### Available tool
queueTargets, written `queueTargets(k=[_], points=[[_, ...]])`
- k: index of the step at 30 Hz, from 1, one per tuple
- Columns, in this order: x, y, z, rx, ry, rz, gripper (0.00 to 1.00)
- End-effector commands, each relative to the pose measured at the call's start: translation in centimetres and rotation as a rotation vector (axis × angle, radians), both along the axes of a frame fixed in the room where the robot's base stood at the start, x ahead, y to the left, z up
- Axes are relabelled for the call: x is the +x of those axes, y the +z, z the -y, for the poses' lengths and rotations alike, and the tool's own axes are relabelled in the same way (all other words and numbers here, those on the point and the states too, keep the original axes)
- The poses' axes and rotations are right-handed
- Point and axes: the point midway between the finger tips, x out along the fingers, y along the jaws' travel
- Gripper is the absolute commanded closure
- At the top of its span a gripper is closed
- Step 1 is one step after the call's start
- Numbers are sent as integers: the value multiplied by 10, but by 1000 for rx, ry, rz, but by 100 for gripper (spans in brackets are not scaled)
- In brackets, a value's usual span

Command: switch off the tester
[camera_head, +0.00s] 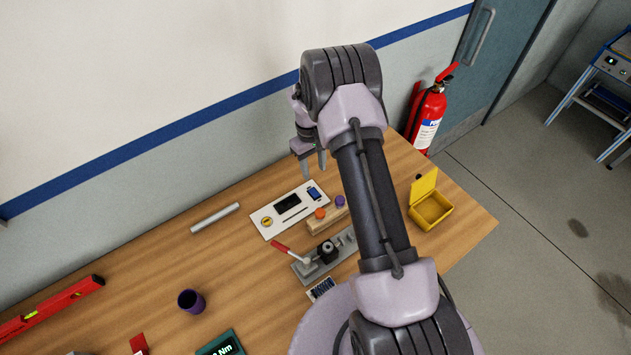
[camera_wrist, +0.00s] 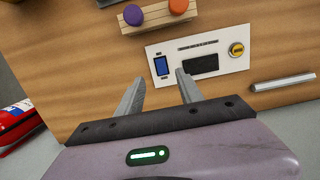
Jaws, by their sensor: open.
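The tester looks to be a flat white panel (camera_head: 271,221) on the wooden table, with a dark display (camera_head: 288,203), a yellow round knob (camera_head: 267,221) and a blue switch (camera_head: 314,193). In the wrist view the whole panel (camera_wrist: 215,76) shows, with the blue switch (camera_wrist: 161,66) at its left end. My gripper (camera_head: 314,170) is open and empty above the panel's far right end, near the switch. In the wrist view the fingertips (camera_wrist: 160,80) point toward the switch, which appears just beyond the gap between them. I cannot tell the switch's position or any contact.
A wooden block with orange and purple knobs (camera_head: 325,220) stands close beside the panel. A red-handled clamp fixture (camera_head: 318,258), grey bar (camera_head: 215,218), purple cup (camera_head: 191,300) and open yellow box (camera_head: 431,211) share the table. A wall runs behind; a fire extinguisher (camera_head: 426,118) stands beyond the table.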

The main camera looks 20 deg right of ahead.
Motion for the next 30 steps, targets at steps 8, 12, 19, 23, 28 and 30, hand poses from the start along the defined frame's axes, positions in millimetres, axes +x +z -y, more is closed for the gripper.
queueTargets(k=[8,12,19,23,28,30], points=[[7,51,-1,0,0,0,56],[7,60,-2,1,1,-1,56],[7,61,-2,1,0,-1,56],[0,70,0,12,3,33,56],[-10,65,2,25,-1,122,56],[-10,52,2,25,-1,124,56]])
